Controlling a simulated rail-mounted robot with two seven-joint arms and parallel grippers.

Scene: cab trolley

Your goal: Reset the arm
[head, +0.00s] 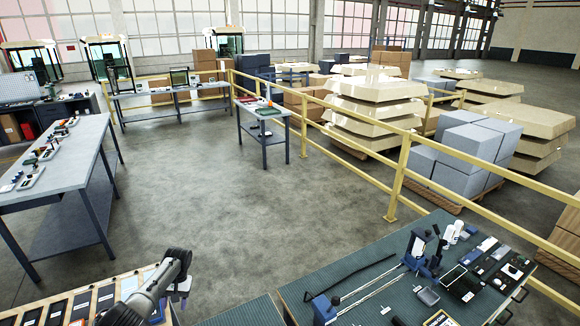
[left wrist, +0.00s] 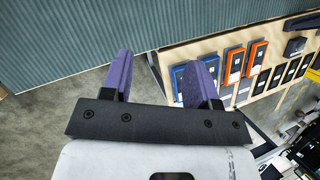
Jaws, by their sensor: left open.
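My left arm comes in from the lower left of the head view, and its gripper (head: 182,289) hangs over the edge of a shelf board with flat dark items. In the left wrist view the left gripper (left wrist: 157,72) has its two purple fingers spread apart, with nothing between them. Floor and board edge show beyond the fingers. My right gripper is in neither view.
A wooden board (left wrist: 231,47) holds blue, orange and black flat items beside the gripper. A green-topped bench (head: 350,282) with tools stands at the lower right. A long grey table (head: 72,150) stands at left. The middle floor (head: 215,215) is clear.

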